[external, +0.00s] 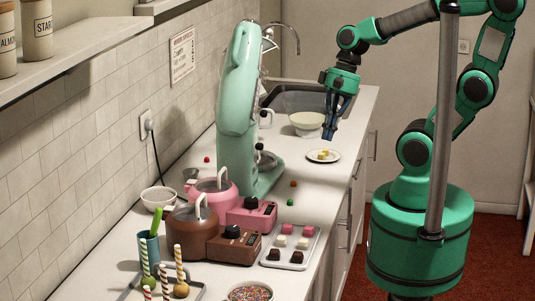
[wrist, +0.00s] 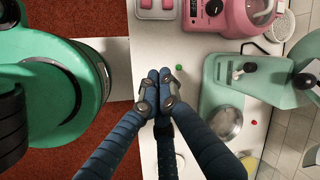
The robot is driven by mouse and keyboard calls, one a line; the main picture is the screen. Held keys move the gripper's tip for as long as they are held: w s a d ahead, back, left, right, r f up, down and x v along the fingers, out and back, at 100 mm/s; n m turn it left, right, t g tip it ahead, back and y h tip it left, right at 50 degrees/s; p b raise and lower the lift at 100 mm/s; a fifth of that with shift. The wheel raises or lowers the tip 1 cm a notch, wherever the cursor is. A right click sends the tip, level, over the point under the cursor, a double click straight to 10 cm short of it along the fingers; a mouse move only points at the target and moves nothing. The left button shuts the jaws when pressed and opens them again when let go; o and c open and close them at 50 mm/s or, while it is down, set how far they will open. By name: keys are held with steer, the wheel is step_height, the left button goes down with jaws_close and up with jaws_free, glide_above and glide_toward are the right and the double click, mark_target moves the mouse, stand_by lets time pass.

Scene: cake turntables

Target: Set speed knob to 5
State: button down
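A mint-green stand mixer (external: 238,95) stands on the counter against the wall. In the wrist view the mixer (wrist: 225,92) is at the right, with a small dark knob (wrist: 249,67) on its side. A pink machine (external: 252,215) and a brown machine (external: 235,246) each carry a black knob, the pink one's knob (external: 251,202) and the brown one's knob (external: 232,231). No dial numbers are readable, so I cannot tell which is the speed knob. My gripper (external: 329,134) is empty above the counter, right of the mixer and apart from every knob. Its fingertips (wrist: 159,76) look together.
A plate (external: 335,156) with yellow pieces and a pale bowl (external: 307,121) lie near my gripper. A tray of sweets (external: 272,257) lies beside the machines. Small coloured balls, including a green one (external: 290,202), lie on the counter. Shelves (external: 75,60) overhang the left.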

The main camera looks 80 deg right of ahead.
mark_target(260, 113)
steer(key=w+a+r+m+t+y+p, duration=0.3)
steer(key=m+y+p, duration=0.45)
steer(key=m, duration=1.05)
steer(key=w+d+m+t+h+p, duration=0.1)
steer(key=w+d+m+t+p, duration=0.3)
steer(key=m, duration=0.9)
steer(key=shift+w+d+r+m+t+h+p, duration=0.2)
steer(key=shift+w+d+m+t+h+p, duration=0.25)
steer(key=shift+w+t, duration=0.55)
steer(key=shift+w, duration=0.15)
steer(key=shift+b+x, duration=0.9)
steer(key=shift+x, duration=3.95)
steer(key=shift+w+d+r, duration=0.1)
steer(key=shift+d+r, duration=0.35)
steer(key=shift+d, duration=0.4)
steer(key=shift+d+r, duration=0.45)
steer(key=shift+d, duration=0.4)
